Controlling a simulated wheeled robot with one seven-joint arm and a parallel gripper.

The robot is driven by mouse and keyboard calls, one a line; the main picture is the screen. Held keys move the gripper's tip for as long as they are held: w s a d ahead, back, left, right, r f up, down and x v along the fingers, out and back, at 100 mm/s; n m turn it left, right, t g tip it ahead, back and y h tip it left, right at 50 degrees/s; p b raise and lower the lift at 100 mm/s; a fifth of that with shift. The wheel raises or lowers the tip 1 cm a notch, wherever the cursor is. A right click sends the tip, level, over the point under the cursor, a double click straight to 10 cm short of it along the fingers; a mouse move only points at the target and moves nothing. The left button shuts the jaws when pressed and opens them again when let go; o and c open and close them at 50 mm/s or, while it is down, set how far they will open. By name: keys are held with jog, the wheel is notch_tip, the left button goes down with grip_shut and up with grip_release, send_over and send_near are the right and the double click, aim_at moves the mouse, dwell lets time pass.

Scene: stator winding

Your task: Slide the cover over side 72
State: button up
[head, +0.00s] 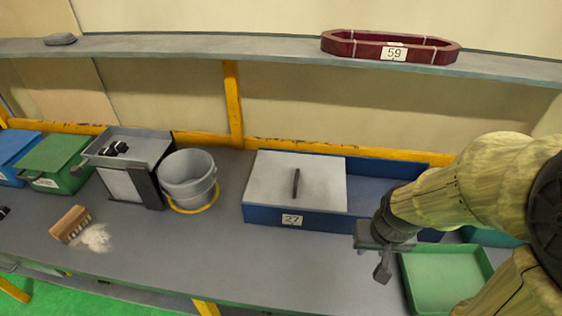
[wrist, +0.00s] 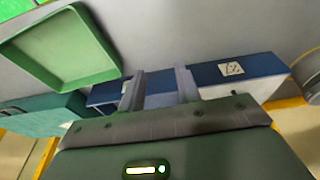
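A long blue box (head: 262,215) stands on the bench, with a plate reading 27 (head: 292,219) on its front left. Its flat light-grey cover (head: 265,180), with a dark bar handle (head: 296,183), lies over the left part. The right part is uncovered. I see no plate reading 72; my arm hides part of the box's right front. My gripper (head: 378,255) is in front of the box's right part, apart from the handle. In the wrist view the fingers (wrist: 160,88) are spread with nothing between them, and the blue box (wrist: 205,75) shows beyond them.
A green tray (head: 447,275) lies right of my gripper; it also shows in the wrist view (wrist: 62,45). A grey bucket (head: 188,175), a brush (head: 70,224) and bins stand left. A red frame marked 59 (head: 350,45) is on the shelf. The bench before the box is clear.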

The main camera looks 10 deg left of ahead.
jog(key=shift+w+a, duration=0.2)
jog(key=shift+w, duration=0.15)
jog(key=shift+s, duration=0.1)
notch_tip(320, 180, up, 11)
jog(key=g+y+p, duration=0.2)
jog(key=g+p, duration=0.1)
jog(key=p, duration=0.1)
send_over(298, 172)
jog(key=d, duration=0.4)
jog(key=shift+s+a+r, duration=0.1)
jog(key=shift+a, duration=0.05)
jog(key=a+f+p, duration=0.1)
jog(key=f, duration=0.4)
jog(key=a+f+p, duration=0.1)
jog(key=f, duration=0.5)
jog(key=a+f+p, duration=0.1)
jog(key=f, duration=0.5)
jog(key=shift+a, duration=0.15)
